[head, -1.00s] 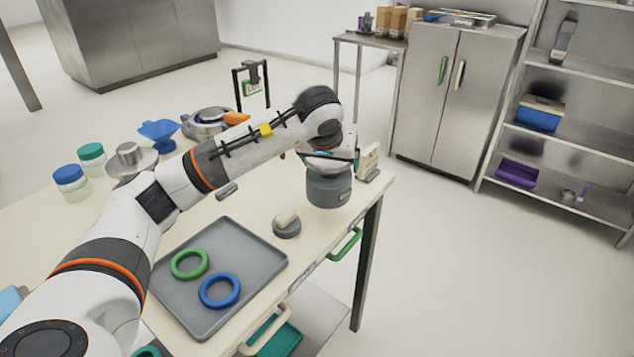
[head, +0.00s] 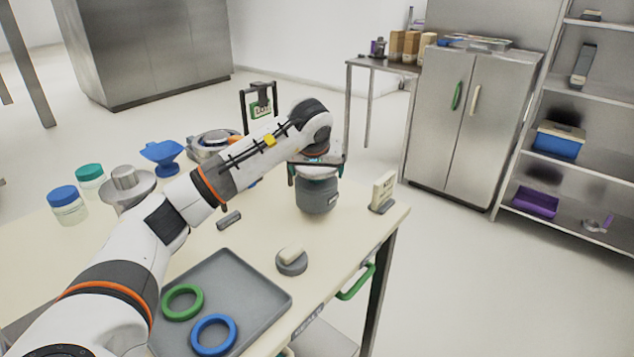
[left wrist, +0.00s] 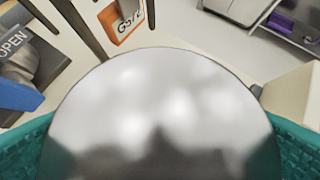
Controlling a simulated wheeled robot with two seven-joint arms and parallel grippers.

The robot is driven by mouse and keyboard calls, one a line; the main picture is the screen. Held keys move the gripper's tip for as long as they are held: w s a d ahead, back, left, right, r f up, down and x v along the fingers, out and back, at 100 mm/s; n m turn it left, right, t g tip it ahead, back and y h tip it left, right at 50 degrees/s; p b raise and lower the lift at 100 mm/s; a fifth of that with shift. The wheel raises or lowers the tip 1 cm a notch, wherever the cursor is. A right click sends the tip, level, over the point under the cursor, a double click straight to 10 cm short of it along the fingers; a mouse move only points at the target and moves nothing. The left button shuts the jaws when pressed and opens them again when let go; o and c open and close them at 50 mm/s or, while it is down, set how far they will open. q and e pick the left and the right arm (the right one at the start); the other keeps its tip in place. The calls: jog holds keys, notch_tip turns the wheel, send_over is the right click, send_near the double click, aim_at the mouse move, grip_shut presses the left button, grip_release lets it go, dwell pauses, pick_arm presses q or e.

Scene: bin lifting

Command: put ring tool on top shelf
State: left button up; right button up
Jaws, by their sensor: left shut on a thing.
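My left gripper (head: 318,176) hangs over the far right part of the table, shut on a dark grey round canister (head: 317,197). In the left wrist view the canister's shiny grey domed top (left wrist: 160,110) fills the space between the teal fingers. I cannot tell whether its base touches the table. A green ring (head: 182,303) and a blue ring (head: 214,336) lie in the grey tray (head: 245,283). I cannot tell which thing is the ring tool. The steel shelf unit (head: 545,102) stands at the right, its top cut off. My right gripper is not in view.
A card stand (head: 383,190) stands at the table's right edge, right of the canister. A round grey piece with a pale top (head: 291,262) sits nearer. Jars (head: 67,203), a blue funnel (head: 161,157) and a steel pot (head: 212,145) stand left. Open floor separates table and shelves.

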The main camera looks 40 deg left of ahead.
aim_at(317, 181)
pick_arm(q)
jog(key=shift+f, duration=1.5)
jog(key=o, duration=1.3)
jog(key=shift+f, duration=0.2)
jog(key=shift+r, duration=0.15)
